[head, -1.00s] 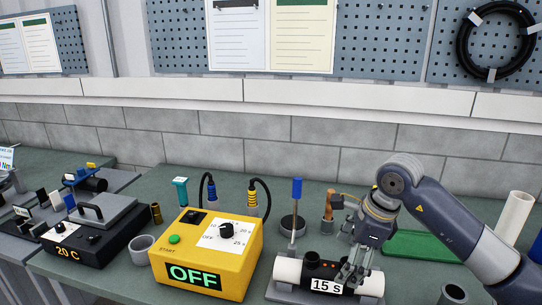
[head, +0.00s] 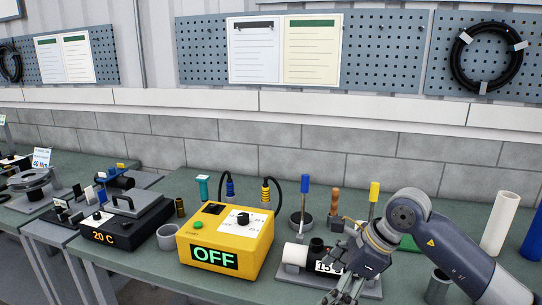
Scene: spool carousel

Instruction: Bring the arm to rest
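My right arm comes in from the right. Its gripper (head: 343,292) points down and to the left, at the front right of the white pipe fitting (head: 297,253) with the black socket and the "15" label. The gripper overlaps the fitting's right part in the picture, so I cannot tell whether they touch. The fingers are small and partly merged, so their opening is unclear. No held object shows. My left gripper is not in view.
A yellow control box (head: 225,240) reading OFF stands left of the fitting. Farther left is a black heater (head: 122,228) reading 20 C. Several tools stand behind the fitting, including a blue-handled one (head: 305,190).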

